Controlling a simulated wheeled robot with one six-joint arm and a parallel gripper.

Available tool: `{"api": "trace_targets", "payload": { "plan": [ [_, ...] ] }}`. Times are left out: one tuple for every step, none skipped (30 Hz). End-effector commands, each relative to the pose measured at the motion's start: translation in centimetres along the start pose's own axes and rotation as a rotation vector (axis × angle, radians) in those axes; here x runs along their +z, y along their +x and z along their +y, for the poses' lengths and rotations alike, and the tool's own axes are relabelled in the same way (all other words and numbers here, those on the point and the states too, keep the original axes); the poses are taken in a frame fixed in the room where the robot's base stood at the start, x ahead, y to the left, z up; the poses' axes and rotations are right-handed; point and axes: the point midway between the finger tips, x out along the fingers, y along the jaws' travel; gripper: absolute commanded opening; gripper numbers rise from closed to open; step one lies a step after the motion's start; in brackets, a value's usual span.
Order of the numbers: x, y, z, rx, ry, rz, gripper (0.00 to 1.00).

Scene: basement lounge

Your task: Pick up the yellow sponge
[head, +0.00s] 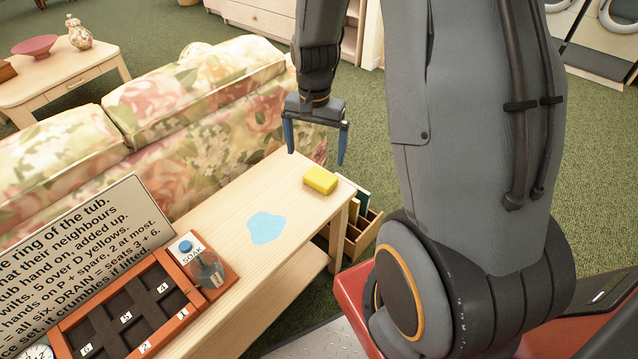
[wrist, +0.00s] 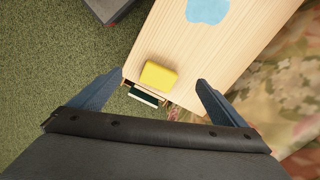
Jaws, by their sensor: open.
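The yellow sponge (head: 320,180) lies on the light wooden table (head: 308,215) near its far right end. In the wrist view the yellow sponge (wrist: 158,76) shows between and ahead of my fingers, on the wood. My gripper (head: 315,158) has two blue fingers spread apart and hangs above the table end, a little up and left of the sponge in the head view. In the wrist view my gripper (wrist: 152,84) is open and empty, and neither finger appears to touch the sponge.
A light blue puddle-like patch (head: 266,228) lies on the table. An orange tray (head: 130,310) with numbered compartments, a SOAK button (head: 186,247) and a text sign (head: 100,250) stand left. A floral sofa (head: 200,90) runs behind the table. An open wooden box (head: 358,238) sits beside the table end.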

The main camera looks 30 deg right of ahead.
Motion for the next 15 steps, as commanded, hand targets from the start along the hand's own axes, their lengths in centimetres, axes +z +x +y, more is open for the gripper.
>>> {"api": "trace_targets", "payload": {
  "plan": [
    [-1.5,2.2,0.0,0.004,0.068,-0.005,0.96],
    [-2.3,3.1,-0.1,0.004,0.106,-0.005,0.96],
    [-3.2,4.1,-0.1,0.004,0.151,-0.004,0.96],
    [-3.7,4.8,-0.1,0.004,0.180,-0.003,0.96],
    [-4.2,5.4,-0.1,0.003,0.206,-0.003,0.96],
    [-4.8,6.1,0.0,0.003,0.236,-0.002,0.96],
    [-5.1,6.5,0.0,0.003,0.254,-0.002,0.96],
    [-5.3,6.8,0.0,0.003,0.269,-0.002,0.96],
    [-5.6,7.2,0.1,0.003,0.283,-0.002,0.96],
    [-5.7,7.4,0.1,0.003,0.291,-0.003,0.96],
    [-5.8,7.7,0.1,0.004,0.297,-0.003,0.96],
    [-5.8,8.1,0.1,0.004,0.301,-0.003,0.96],
    [-5.9,8.3,0.1,0.003,0.302,-0.002,0.96],
    [-5.9,8.7,0.1,0.003,0.303,-0.002,0.96],
    [-5.8,9.1,0.1,0.004,0.302,-0.003,0.96]
  ]
}}
